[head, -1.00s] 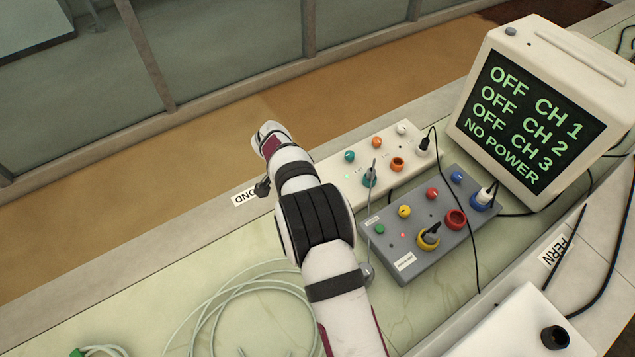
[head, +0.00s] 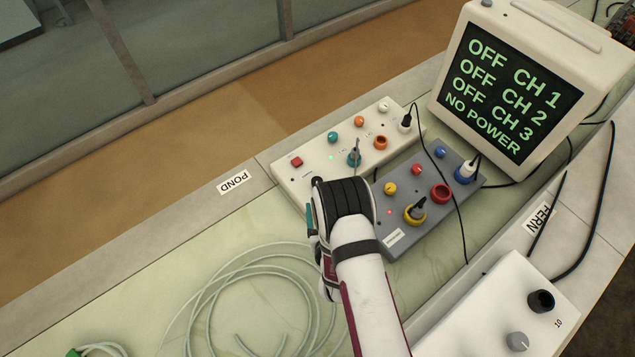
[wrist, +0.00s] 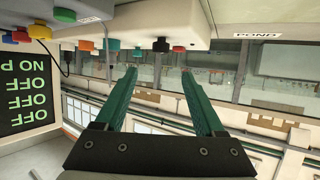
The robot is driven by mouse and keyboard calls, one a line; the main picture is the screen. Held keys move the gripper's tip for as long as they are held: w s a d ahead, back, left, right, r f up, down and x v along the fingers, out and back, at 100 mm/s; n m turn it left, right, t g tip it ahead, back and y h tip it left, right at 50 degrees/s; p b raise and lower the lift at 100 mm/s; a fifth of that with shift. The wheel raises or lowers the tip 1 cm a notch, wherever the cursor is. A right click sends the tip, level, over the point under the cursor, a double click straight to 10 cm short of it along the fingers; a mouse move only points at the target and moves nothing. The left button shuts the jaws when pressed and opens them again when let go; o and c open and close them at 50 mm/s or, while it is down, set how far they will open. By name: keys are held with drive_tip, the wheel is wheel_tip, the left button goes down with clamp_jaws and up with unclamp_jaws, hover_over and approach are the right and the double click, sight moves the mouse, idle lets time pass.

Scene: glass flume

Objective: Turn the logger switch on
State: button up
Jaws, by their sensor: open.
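My gripper (wrist: 158,72) is open and empty in the wrist view, with its two green fingers spread apart. In the head view my arm largely hides it; a bit of green finger shows beside the cream box's near end. No label legibly marks the logger switch. The cream box (head: 350,172) carries a square red button (head: 296,162), a lit green lamp and several coloured knobs and sockets. The monitor screen (head: 512,85) reads OFF for CH 1, 2 and 3, and NO POWER.
A coiled pale hose (head: 235,310) lies at the lower left. A white box (head: 500,310) with knobs stands at the lower right. The POND label (head: 234,182) is on the ledge; bench around it is clear.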

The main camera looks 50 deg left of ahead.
sight(317, 181)
drive_tip(key=x, duration=1.1)
drive_tip(key=shift+a, duration=0.25)
clamp_jaws()
